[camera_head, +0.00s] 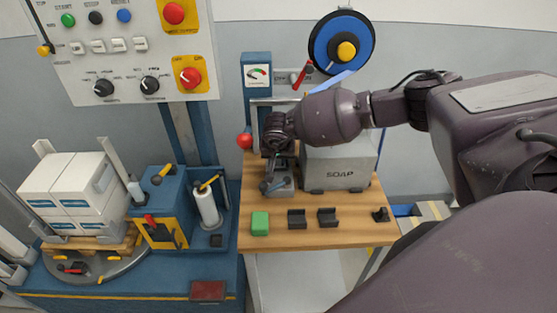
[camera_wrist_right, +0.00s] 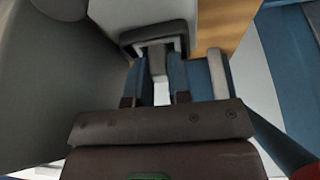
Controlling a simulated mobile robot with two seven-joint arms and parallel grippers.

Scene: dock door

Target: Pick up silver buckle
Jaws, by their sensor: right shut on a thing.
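My right gripper (camera_head: 267,186) reaches down at the back left of the wooden table, over a small grey tray-like holder (camera_head: 284,190) beside the SOAP box. In the right wrist view, the two blue-grey fingers of my right gripper (camera_wrist_right: 158,75) are closed on a grey metallic piece, which looks like the silver buckle (camera_wrist_right: 158,60). A pale frame surrounds its far end. In the head view the wrist and fingers mostly hide the buckle, and I cannot tell whether it is clear of the holder. My left gripper is out of view.
The grey SOAP box (camera_head: 340,172) stands close right of my gripper. A green block (camera_head: 260,223) and several black pieces sit along the front of the wooden table (camera_head: 300,242). A red knob (camera_head: 244,141) is close on the left. A blue-rimmed reel (camera_head: 341,40) hangs above.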

